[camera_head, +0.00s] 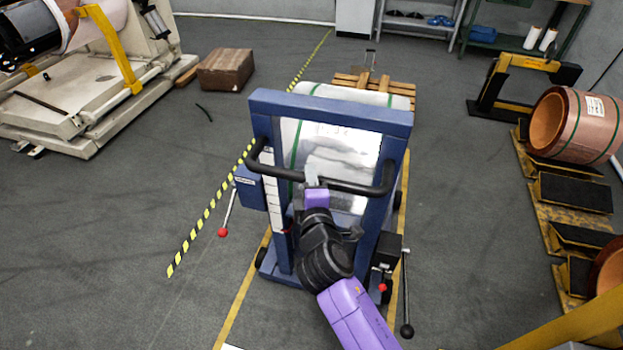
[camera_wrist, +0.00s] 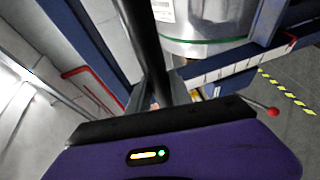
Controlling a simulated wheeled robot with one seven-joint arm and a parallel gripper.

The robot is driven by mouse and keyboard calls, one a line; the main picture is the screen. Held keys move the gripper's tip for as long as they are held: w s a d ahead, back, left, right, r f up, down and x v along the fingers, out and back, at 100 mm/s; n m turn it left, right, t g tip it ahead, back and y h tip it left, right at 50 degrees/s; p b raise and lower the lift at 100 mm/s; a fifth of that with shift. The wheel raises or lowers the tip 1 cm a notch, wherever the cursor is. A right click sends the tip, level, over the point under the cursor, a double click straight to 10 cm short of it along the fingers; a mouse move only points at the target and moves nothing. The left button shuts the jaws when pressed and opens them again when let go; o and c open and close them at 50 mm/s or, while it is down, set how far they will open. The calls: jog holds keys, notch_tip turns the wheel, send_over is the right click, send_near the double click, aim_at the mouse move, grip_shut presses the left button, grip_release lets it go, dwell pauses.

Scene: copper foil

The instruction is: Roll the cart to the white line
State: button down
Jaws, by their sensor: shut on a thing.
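The blue-framed cart (camera_head: 330,108) stands upright in the middle of the head view, carrying a large silvery roll (camera_head: 345,150) with green straps. Its black handle bar (camera_head: 352,187) crosses the near side. My gripper (camera_head: 314,184) is shut on the handle bar, left of its middle. In the wrist view the bar (camera_wrist: 146,45) runs down to my gripper (camera_wrist: 165,100); the fingertips are mostly hidden. A small white strip (camera_head: 232,347) shows at the bottom edge of the head view, largely cut off; I cannot tell whether it is the white line.
Yellow floor lines (camera_head: 245,290) flank the cart. A wooden pallet (camera_head: 392,88) is just beyond it. A brown box (camera_head: 226,69) and a pale machine (camera_head: 90,110) stand left. Copper rolls (camera_head: 575,125) on stands (camera_head: 570,192) line the right. Grey floor is clear at near left.

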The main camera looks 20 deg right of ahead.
jog(key=shift+s+a+f+y, duration=0.3)
jog(key=shift+s+a+f, duration=0.15)
jog(key=shift+a+f, duration=0.35)
jog(key=c, duration=1.3)
grip_release()
jog(key=shift+c, duration=0.2)
jog(key=shift+o, duration=0.9)
jog(key=shift+w+r, duration=0.1)
jog(key=shift+r, duration=0.15)
jog(key=shift+d+r, duration=0.15)
jog(key=shift+d, duration=0.05)
jog(key=b+v, duration=0.1)
jog(key=v, duration=0.6)
jog(key=shift+s+a, duration=0.2)
jog(key=shift+s, duration=0.15)
